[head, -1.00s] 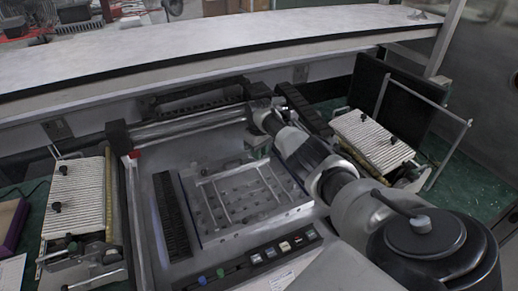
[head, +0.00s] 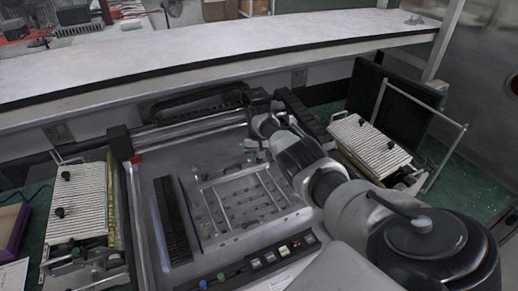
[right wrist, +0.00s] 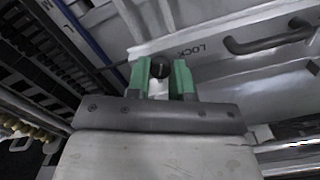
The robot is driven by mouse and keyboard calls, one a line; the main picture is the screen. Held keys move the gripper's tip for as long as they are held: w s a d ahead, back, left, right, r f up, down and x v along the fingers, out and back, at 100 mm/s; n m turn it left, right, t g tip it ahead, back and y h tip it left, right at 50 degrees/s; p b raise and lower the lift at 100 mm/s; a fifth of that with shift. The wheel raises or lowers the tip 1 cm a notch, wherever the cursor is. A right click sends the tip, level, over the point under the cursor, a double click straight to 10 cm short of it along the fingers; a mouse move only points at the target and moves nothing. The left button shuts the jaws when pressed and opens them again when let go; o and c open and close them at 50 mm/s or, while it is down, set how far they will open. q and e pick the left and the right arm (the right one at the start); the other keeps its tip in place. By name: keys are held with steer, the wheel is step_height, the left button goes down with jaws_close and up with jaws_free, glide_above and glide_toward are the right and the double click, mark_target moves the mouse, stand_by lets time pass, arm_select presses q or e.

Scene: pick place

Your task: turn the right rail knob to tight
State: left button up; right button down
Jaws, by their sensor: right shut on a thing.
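The black rail knob (right wrist: 160,68) is small and round and sits between the green fingertips of my right gripper (right wrist: 160,78) in the right wrist view. The gripper is shut on it. A metal plate marked LOCK (right wrist: 188,52) lies just behind and to the right of the knob. In the head view my right gripper (head: 253,146) reaches down at the back edge of the perforated plate (head: 240,210); the knob is too small to make out there. I cannot tell how far the knob is turned. My left gripper is out of view.
A dark curved handle (right wrist: 268,38) stands right of the knob. A black toothed strip (head: 172,215) lies left of the plate. Ribbed white panels stand at the left (head: 76,200) and right (head: 370,143). A long pale shelf (head: 200,60) runs across the back.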

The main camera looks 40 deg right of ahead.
steer(key=shift+w+r+m, duration=0.1)
steer(key=shift+r+m, duration=0.05)
steer(key=shift+m, duration=0.25)
steer(key=c, duration=1)
jaws_free()
steer(key=shift+r+p, duration=0.3)
steer(key=shift+r, duration=0.1)
step_height(320, 180, up, 2)
steer(key=shift+r+p, duration=0.25)
steer(key=shift+p, duration=0.35)
step_height(320, 180, up, 7)
steer(key=shift+r+b, duration=0.2)
steer(key=shift+b, duration=0.15)
